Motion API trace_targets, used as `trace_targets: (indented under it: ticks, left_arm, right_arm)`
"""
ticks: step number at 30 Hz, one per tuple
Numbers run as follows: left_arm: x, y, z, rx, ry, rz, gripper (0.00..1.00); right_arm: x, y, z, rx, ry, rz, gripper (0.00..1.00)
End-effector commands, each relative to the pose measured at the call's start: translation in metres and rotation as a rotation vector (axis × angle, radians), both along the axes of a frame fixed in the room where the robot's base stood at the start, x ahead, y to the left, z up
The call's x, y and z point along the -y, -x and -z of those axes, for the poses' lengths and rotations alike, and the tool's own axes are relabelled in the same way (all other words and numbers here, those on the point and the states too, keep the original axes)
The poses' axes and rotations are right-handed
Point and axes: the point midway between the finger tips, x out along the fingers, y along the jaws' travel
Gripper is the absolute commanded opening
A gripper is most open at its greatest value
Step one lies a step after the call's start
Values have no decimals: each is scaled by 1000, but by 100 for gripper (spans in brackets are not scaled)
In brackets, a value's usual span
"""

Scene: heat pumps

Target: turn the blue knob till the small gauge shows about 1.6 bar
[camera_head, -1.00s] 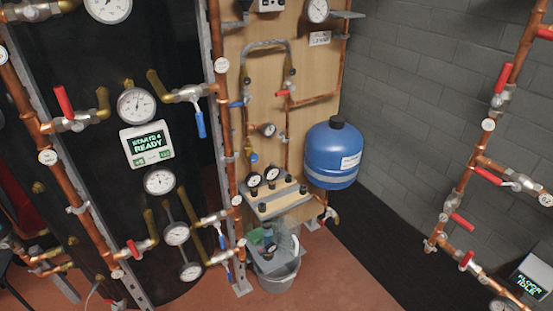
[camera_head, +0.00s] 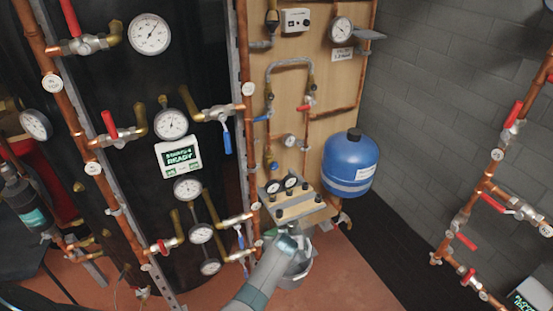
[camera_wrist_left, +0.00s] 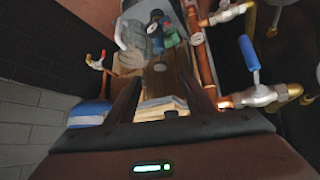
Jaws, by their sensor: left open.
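The small gauge (camera_head: 289,141) sits on the wooden panel (camera_head: 350,15), on the copper pipework; its needle is too small to read. A small blue part that looks like the blue knob (camera_head: 273,167) is below and left of it, above two dark-rimmed gauges. My left gripper (camera_head: 287,243) is at the lower centre, in front of the bucket and below the shelf; its fingers are hard to make out there. In the left wrist view my left gripper (camera_wrist_left: 162,82) is open, with nothing held; the shelf shows between its fingers. The knob is not clear in that view. My right gripper is not in view.
A bucket (camera_head: 294,282) stands on the floor under the shelf (camera_head: 302,208). A blue tank (camera_head: 349,164) hangs to the right. Copper pipes with a blue lever (camera_head: 227,137) and red levers stand to the left.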

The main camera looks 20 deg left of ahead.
Motion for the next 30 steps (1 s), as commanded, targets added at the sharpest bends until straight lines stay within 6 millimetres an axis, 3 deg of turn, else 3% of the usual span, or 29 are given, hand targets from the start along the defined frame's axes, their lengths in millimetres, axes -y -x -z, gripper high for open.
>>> trace_targets:
  ticks: [1,6,9,12,17,30]
  left_arm:
    - [-6,-26,-49,25,9,-54,48]
    - [-28,-83,-160,85,42,-249,48]
    - [-37,-102,-208,112,62,-339,48]
    - [-44,-113,-241,132,75,-401,48]
    - [-48,-119,-260,145,85,-444,48]
    - [-47,-119,-257,145,84,-443,48]
  right_arm:
    - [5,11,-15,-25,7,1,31]
    - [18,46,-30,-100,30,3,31]
    - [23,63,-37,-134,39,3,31]
    - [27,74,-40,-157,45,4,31]
    - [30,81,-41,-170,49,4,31]
    - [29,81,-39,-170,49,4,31]
